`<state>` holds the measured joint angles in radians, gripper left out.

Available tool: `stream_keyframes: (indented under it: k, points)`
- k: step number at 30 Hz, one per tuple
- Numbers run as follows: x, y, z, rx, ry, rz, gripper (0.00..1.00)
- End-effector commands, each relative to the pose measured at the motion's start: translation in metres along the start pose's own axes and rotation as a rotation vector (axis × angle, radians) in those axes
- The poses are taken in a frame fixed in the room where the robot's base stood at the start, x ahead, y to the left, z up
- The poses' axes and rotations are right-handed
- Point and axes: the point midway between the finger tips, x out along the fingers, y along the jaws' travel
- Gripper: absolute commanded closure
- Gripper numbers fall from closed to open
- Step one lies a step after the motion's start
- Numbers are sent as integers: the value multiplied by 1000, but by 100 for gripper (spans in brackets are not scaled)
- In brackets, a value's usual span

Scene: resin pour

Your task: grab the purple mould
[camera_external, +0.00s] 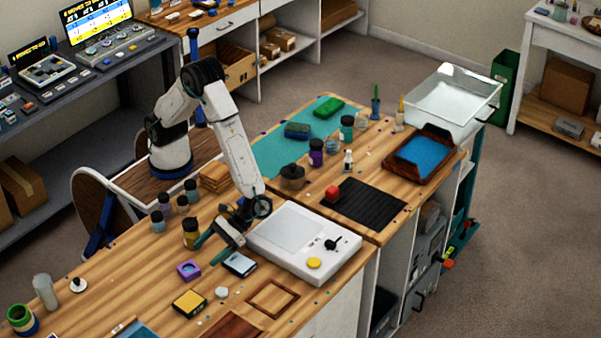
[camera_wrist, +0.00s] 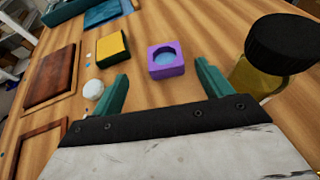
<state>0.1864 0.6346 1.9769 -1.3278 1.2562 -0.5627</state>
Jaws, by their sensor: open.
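The purple mould (camera_external: 189,270) is a small square block with a round blue-looking hollow, lying on the wooden bench. In the wrist view the purple mould (camera_wrist: 166,61) sits ahead of my gripper, roughly between the lines of its two fingers. My gripper (camera_external: 219,248) hangs low over the bench, to the upper right of the mould. In the wrist view my gripper (camera_wrist: 160,88) shows two green fingers spread wide, with nothing between them. The mould is apart from both fingers and fully visible.
A black-lidded amber jar (camera_wrist: 262,75) stands close beside the right finger. A yellow-topped block (camera_wrist: 113,46) and a white round piece (camera_wrist: 93,89) lie left of the mould. A white console (camera_external: 304,240) with a yellow button stands right of my gripper. Wood frames lie further left in the wrist view.

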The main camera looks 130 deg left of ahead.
Motion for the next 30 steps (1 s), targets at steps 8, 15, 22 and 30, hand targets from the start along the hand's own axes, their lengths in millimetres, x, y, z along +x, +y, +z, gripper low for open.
stream_keyframes:
  k: [8, 15, 22, 30]
  points:
    - [24, -1, -13, 4, 0, -2, 22]
    - [46, -4, -10, 3, 0, -3, 22]
    - [80, -7, -7, 3, 2, -3, 22]
    - [84, -6, -7, 3, 2, 0, 25]
